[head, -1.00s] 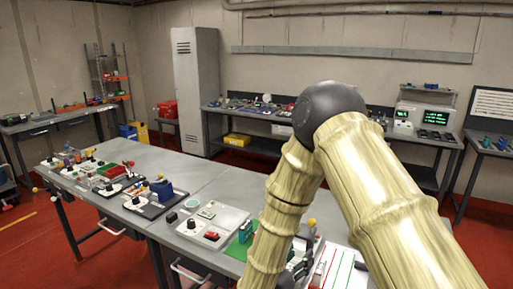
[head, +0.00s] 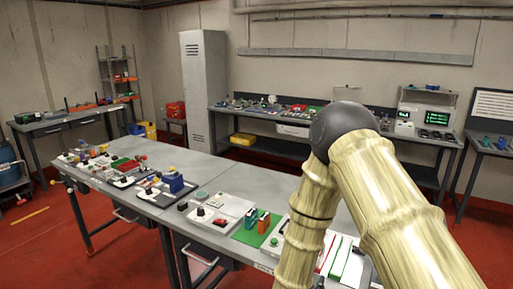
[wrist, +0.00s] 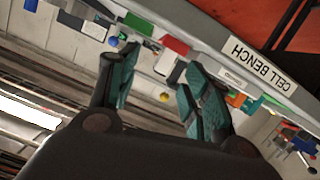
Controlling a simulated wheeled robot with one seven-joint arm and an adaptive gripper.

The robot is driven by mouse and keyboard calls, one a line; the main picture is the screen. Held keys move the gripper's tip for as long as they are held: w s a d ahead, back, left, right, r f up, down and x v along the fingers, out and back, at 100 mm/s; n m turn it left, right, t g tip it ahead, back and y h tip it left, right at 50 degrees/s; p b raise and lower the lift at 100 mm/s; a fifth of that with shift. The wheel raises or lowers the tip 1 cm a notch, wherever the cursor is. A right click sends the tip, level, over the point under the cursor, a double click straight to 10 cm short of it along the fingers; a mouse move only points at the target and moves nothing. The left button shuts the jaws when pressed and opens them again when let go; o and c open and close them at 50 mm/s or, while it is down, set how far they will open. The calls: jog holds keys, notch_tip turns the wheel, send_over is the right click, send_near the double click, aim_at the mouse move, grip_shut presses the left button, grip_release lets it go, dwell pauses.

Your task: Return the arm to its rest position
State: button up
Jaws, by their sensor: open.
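My gripper (wrist: 155,95) shows in the wrist view with its two teal-padded fingers spread apart and nothing between them. Beyond the fingers lies the edge of a bench with a label reading "CELL BENCH" (wrist: 258,64). In the head view my bamboo-patterned arm (head: 375,190) with a dark round joint fills the right side. It is bent, with the lower link hanging down in front of the near bench (head: 215,178). My gripper is hidden or out of frame in the head view.
The near bench carries several small devices, a green mat (head: 248,238) with blocks and a white board with coloured strips (head: 337,262). A grey locker (head: 203,90) and a back bench (head: 300,124) stand behind. Red floor (head: 115,250) is open at the left.

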jog(key=s+d+f+n+g+y, duration=0.1)
jog(key=s+d+f+g+y, duration=0.15)
jog(key=s+f, duration=0.45)
jog(key=s+d+f+n+g+y, duration=0.1)
jog(key=s+f+g+y, duration=0.2)
jog(key=f, duration=0.7)
jog(key=s+d+f+g+y, duration=0.1)
jog(key=s+f+g, duration=0.2)
jog(key=s, duration=1)
jog(key=s+d+f+n+g+y+b, duration=0.1)
jog(key=s+f+g, duration=0.3)
jog(key=s, duration=1)
jog(key=shift+d+f+n+y+b, duration=0.35)
jog(key=shift+d+f, duration=0.25)
jog(key=shift+f, duration=0.2)
